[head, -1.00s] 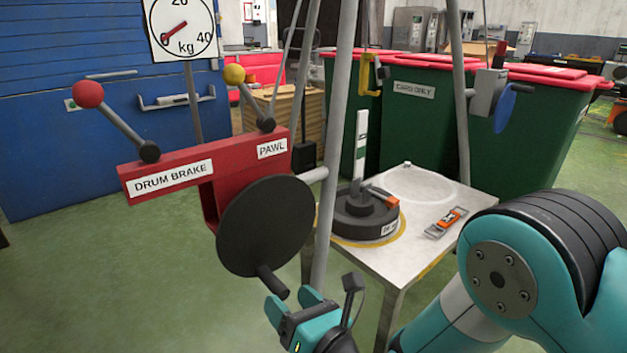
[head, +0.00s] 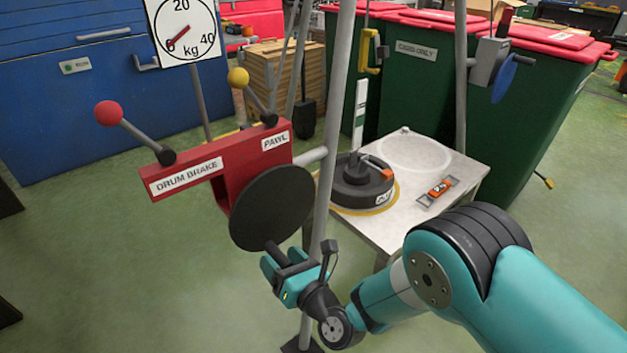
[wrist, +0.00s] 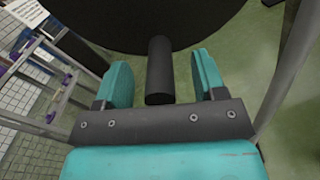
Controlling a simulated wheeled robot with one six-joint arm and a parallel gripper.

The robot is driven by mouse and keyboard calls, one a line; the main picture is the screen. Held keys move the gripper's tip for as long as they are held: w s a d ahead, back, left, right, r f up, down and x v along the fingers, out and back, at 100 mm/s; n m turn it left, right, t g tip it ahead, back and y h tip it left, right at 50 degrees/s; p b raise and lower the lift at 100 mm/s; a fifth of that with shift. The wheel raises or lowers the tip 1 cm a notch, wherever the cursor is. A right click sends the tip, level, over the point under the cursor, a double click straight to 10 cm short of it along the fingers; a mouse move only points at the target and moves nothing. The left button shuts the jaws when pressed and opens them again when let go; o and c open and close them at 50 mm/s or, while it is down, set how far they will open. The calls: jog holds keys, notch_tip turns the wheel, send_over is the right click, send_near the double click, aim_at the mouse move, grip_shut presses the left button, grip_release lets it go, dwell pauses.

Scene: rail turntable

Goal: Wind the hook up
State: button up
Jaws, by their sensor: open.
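The black winch disc (head: 272,207) is on the red winch body (head: 232,187), and its black crank handle (head: 277,253) sticks out low on the disc. My gripper (head: 283,268) is at the handle. In the wrist view the handle (wrist: 160,72) stands between the two teal fingers (wrist: 162,82), with a gap on each side; the fingers are open. The yellow hook (head: 372,55) hangs at the upper middle of the head view. The drum brake lever (head: 135,134) has a red knob, and the pawl lever (head: 257,95) a yellow knob.
Grey tripod legs (head: 335,120) stand close to the winch and my gripper. A metal table (head: 400,225) holds a black weight (head: 362,187) and a small orange-and-grey item (head: 438,189). A dial (head: 185,30) marked kg reads near 0. Green bins (head: 420,95) stand behind.

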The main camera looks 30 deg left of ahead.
grip_shut()
jog(key=shift+s+a+r+p, duration=0.3)
jog(key=shift+s+r+p, duration=0.1)
jog(key=shift+s+p, duration=0.25)
jog(key=shift+s+a+r+p, duration=0.25)
jog(key=shift+s+r+p, duration=0.2)
jog(key=shift+p, duration=0.25)
grip_release()
jog(key=shift+s+f, duration=0.1)
jog(key=shift+d+f, duration=0.15)
